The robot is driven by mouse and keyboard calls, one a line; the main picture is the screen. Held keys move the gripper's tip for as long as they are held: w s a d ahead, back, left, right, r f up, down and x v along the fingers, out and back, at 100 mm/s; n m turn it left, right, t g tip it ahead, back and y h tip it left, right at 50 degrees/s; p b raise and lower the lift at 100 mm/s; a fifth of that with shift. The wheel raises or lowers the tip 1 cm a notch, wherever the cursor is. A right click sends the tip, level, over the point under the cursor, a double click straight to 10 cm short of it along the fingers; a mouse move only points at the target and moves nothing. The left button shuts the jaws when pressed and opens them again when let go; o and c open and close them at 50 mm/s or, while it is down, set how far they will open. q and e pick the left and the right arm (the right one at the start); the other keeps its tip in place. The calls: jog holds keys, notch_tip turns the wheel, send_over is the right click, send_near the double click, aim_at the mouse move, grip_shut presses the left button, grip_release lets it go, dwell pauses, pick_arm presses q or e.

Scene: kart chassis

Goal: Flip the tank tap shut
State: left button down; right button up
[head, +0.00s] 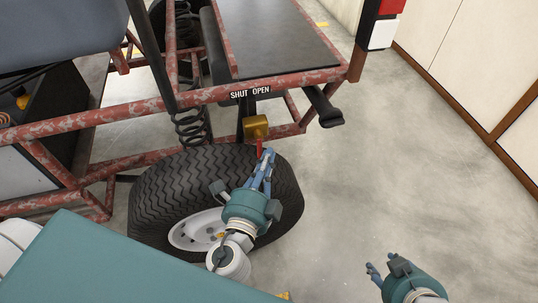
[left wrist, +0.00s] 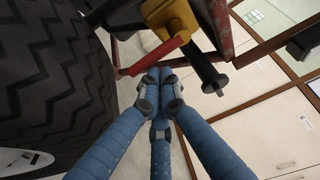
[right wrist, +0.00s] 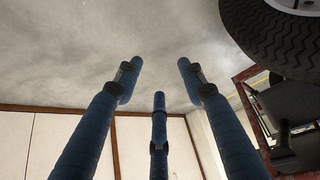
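The tank tap has a brass-yellow body (head: 256,127) under the red frame rail, and it also shows at the top of the left wrist view (left wrist: 172,18). Its red lever (head: 259,147) hangs down from the body in the head view. In the left wrist view the lever (left wrist: 158,57) slants down to the left. My left gripper (head: 265,162) is just below the lever, its fingertips (left wrist: 159,78) drawn together with nothing seen between them. I cannot tell if they touch the lever. My right gripper (head: 376,270) is open and empty, away to the right; its fingers (right wrist: 158,75) are spread.
A label (head: 250,92) reading "SHUT OPEN" sits on the rail above the tap. A large black tyre (head: 185,185) stands just left of my left gripper. A dark handle-like bar (head: 323,107) juts out right of the tap. The floor (head: 400,170) to the right is clear.

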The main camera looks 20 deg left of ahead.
pick_arm(q)
jog(key=shift+p, duration=0.45)
jog(key=shift+a+m, duration=0.1)
jog(key=shift+m, duration=0.2)
jog(key=shift+s+p, duration=0.1)
jog(key=shift+p, duration=0.25)
pick_arm(e)
jog(key=s+d+f+g, duration=0.1)
jog(key=s+d+g, duration=0.1)
jog(key=s, duration=0.4)
jog(key=shift+s+g+h, duration=0.3)
jog(key=shift+g, duration=0.1)
